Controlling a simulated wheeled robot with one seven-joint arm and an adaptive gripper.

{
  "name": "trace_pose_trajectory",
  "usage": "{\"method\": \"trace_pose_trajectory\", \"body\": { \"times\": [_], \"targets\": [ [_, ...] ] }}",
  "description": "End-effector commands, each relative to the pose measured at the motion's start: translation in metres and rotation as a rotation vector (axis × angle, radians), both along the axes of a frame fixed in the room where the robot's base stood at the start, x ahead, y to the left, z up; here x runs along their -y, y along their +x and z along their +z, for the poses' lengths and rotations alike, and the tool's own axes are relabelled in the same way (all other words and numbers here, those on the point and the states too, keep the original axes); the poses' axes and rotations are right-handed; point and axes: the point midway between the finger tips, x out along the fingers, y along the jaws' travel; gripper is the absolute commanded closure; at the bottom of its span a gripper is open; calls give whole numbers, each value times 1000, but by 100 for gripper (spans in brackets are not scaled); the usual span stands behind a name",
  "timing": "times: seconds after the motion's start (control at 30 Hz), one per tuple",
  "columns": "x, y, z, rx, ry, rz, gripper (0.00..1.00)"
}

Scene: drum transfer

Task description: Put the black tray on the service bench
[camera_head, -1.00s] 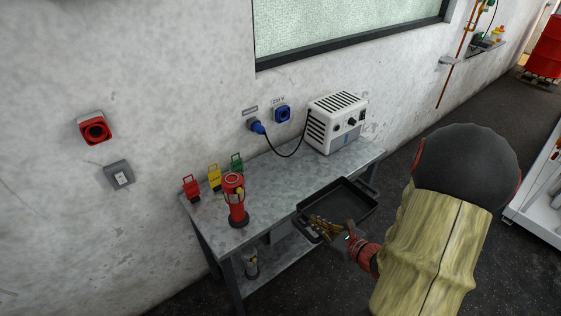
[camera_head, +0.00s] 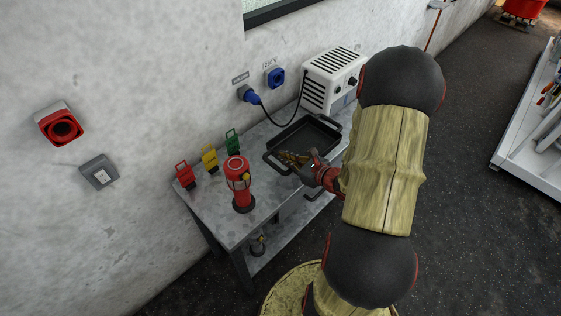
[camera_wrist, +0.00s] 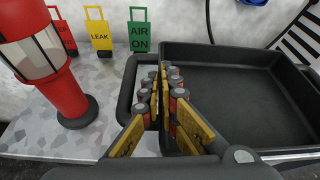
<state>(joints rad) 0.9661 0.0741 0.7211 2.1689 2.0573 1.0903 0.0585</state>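The black tray (camera_head: 312,130) is a shallow rectangular pan with a loop handle at each end. It is over the rear part of the grey service bench (camera_head: 215,212), in front of the white box; I cannot tell whether it touches the top. My gripper (camera_head: 291,158) is at the tray's near left end. In the wrist view, the gripper fingers (camera_wrist: 163,98) close on the handle side of the tray (camera_wrist: 232,92), which looks roughly level. The exact contact is partly hidden by the fingers.
A red lantern (camera_head: 239,185) stands on the bench, left of the tray. Small red (camera_head: 185,174), yellow (camera_head: 209,157) and green (camera_head: 232,141) tags stand along the wall. The white box (camera_head: 328,80) is behind the tray, with a cable to a blue plug (camera_head: 249,95).

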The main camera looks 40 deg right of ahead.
Motion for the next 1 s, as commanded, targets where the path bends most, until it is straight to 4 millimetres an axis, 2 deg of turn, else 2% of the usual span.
{"method": "trace_pose_trajectory", "body": {
  "times": [0.1, 0.23, 0.4, 0.63, 0.83, 1.0],
  "targets": [
    [9, 24, -17, 1, 1, 3, 100],
    [17, 40, -40, 2, 0, 2, 100],
    [24, 54, -57, 2, -1, 1, 100],
    [28, 62, -67, 2, -1, 1, 100],
    [28, 62, -96, 0, 0, 0, 100],
    [28, 63, -97, 3, -2, 0, 100]
  ]
}}
